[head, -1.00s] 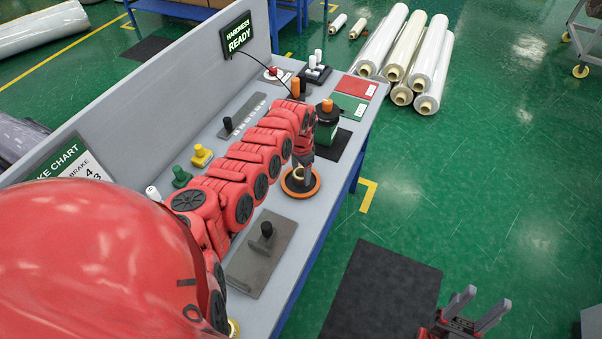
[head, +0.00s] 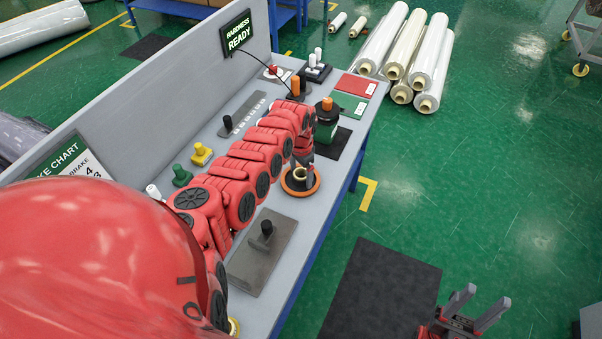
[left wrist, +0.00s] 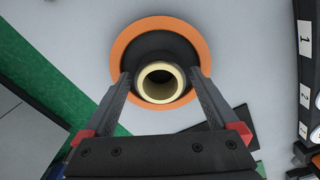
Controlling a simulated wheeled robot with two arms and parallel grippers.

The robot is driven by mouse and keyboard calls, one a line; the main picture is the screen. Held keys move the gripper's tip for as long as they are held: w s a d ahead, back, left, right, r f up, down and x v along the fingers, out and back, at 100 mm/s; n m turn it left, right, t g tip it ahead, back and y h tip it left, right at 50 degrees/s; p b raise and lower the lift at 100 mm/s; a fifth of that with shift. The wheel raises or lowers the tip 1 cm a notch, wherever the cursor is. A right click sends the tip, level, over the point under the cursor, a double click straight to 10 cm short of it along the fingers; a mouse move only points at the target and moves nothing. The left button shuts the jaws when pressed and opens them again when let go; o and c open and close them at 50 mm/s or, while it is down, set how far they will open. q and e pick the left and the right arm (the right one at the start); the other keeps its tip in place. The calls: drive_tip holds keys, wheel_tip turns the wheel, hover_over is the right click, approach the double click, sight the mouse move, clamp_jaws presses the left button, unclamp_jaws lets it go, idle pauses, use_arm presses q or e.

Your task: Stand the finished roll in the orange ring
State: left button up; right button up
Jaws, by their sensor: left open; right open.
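The orange ring (head: 314,190) lies on the grey bench and also shows in the left wrist view (left wrist: 203,48), with a dark inside. A cream roll end (head: 300,173) stands upright inside the ring; in the left wrist view (left wrist: 161,97) I look down into its hollow core. It sits towards the near side of the dark middle, as seen there. My left gripper (head: 303,162) is above the ring, open, its fingers (left wrist: 161,88) on either side of the roll with gaps. The roll's lower part is hidden. My right gripper (head: 480,310) is open and empty over the floor.
A grey plate with a black knob (head: 266,230) lies in front of the ring. A green container with an orange top (head: 327,115) stands behind it. Red (head: 357,87) and green (head: 351,108) pads lie farther back. Large rolls (head: 430,65) lie on the floor beyond.

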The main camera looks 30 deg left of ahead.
use_arm(q)
wheel_tip(320, 180, up, 12)
drive_tip(key=b, duration=0.3)
drive_tip(key=shift+b, duration=0.4)
